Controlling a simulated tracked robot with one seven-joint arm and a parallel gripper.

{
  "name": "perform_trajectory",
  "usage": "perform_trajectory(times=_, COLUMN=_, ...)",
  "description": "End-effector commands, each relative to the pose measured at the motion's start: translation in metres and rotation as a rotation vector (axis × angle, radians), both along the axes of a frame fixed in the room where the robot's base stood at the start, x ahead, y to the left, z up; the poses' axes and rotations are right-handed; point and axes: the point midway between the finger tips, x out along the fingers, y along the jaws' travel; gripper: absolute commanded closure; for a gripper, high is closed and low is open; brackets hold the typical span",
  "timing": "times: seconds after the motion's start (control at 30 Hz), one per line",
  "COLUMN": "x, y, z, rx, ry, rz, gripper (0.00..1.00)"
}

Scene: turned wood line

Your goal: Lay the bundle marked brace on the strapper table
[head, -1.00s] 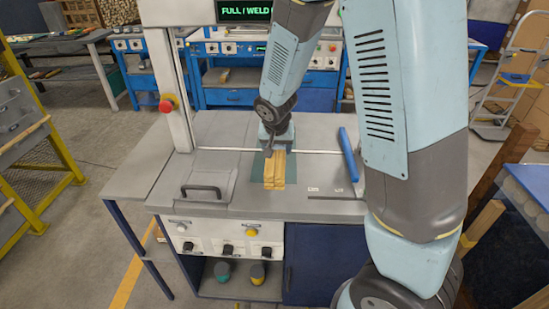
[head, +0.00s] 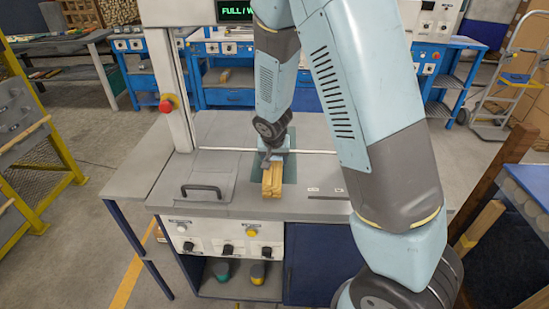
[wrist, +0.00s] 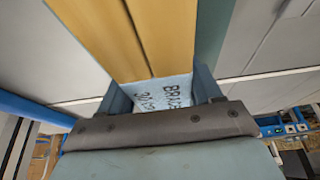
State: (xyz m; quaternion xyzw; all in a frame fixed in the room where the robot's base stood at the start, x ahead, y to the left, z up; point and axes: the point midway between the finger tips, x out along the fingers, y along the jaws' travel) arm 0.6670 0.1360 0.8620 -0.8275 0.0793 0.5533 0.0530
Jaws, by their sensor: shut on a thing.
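The bundle (head: 272,181) is a short stack of yellow wooden sticks, over the green mat on the strapper table (head: 235,204). In the wrist view the bundle (wrist: 130,40) carries a pale label (wrist: 163,94) with upside-down lettering that seems to begin "BR"; part of it is hidden. My gripper (head: 273,158) is shut on the bundle's far end and points down over the table. In the wrist view the two jaws of my gripper (wrist: 163,98) stand at either side of the label. I cannot tell whether the bundle touches the mat.
A black handle (head: 201,191) stands on the table's left front. An upright post with a red button (head: 166,104) rises at the left. A screen (head: 234,11) hangs above. A blue bench (head: 228,86) stands behind.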

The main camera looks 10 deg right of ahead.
Motion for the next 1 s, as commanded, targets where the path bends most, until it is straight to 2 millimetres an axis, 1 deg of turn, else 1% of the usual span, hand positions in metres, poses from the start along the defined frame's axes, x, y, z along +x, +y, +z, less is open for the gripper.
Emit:
perform_trajectory(times=0.17, x=0.000, y=0.000, z=-0.002, rx=0.000, ry=0.000, rz=-0.001, gripper=0.88)
perform_trajectory(times=0.2, x=0.000, y=0.000, z=-0.002, rx=0.000, ry=0.001, rz=-0.001, gripper=0.34)
perform_trajectory(times=0.43, x=0.000, y=-0.001, z=-0.002, rx=-0.001, ry=0.000, rz=-0.001, gripper=0.12)
perform_trajectory(times=0.47, x=0.000, y=-0.001, z=-0.002, rx=-0.001, ry=0.000, rz=-0.001, gripper=0.10)
perform_trajectory(times=0.77, x=0.000, y=-0.001, z=0.001, rx=0.001, ry=-0.001, rz=-0.002, gripper=0.10)
perform_trajectory(times=0.87, x=-0.002, y=0.000, z=0.007, rx=0.001, ry=-0.002, rz=-0.001, gripper=0.10)
perform_trajectory(times=1.0, x=-0.007, y=0.001, z=0.022, rx=0.002, ry=-0.003, rz=-0.001, gripper=0.10)
